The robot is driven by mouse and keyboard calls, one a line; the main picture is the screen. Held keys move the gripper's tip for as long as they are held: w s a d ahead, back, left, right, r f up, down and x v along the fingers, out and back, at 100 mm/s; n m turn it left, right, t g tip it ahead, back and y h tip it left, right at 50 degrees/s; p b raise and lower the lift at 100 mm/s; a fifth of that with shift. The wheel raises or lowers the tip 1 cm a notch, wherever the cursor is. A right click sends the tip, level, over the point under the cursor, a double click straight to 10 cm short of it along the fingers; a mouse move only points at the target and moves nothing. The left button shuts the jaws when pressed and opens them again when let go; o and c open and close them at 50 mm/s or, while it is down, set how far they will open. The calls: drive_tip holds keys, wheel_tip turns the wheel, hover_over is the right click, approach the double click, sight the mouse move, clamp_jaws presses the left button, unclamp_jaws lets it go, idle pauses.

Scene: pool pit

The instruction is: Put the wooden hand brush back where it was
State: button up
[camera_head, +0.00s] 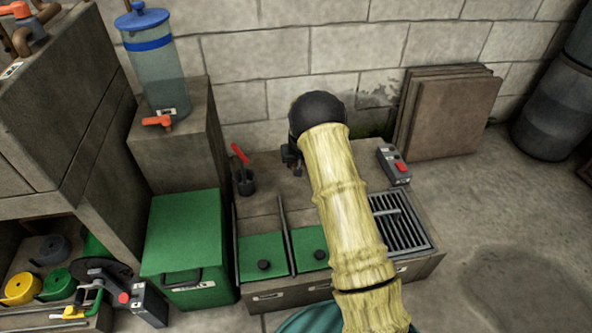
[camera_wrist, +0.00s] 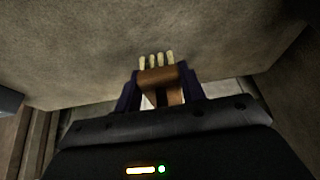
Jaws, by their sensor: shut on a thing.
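The wooden hand brush (camera_wrist: 160,77) shows in the wrist view as a brown wooden block with a row of pale bristle tufts along its top edge. My gripper (camera_wrist: 159,86) is shut on it, with one dark finger on each side. A broad grey-brown surface lies beyond the bristles; I cannot tell whether they touch it. In the head view, my arm covers the middle of the picture and I cannot make out the brush.
A low bench (camera_head: 268,203) has green lids (camera_head: 263,257), a black grate (camera_head: 399,220) and a red-button box (camera_head: 394,165). A green box (camera_head: 184,240) and a blue-lidded canister (camera_head: 153,65) stand left. Brown boards (camera_head: 450,115) lean on the wall.

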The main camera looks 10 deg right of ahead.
drive_tip(key=shift+f+b, duration=1.25)
drive_tip(key=shift+f, duration=0.65)
drive_tip(key=shift+f, duration=0.15)
drive_tip(key=o, duration=1)
drive_tip(key=shift+c, duration=0.2)
drive_tip(key=p+v, duration=0.6)
drive_tip(key=v, duration=0.6)
drive_tip(key=shift+r+p, duration=0.25)
drive_tip(key=shift+p, duration=0.15)
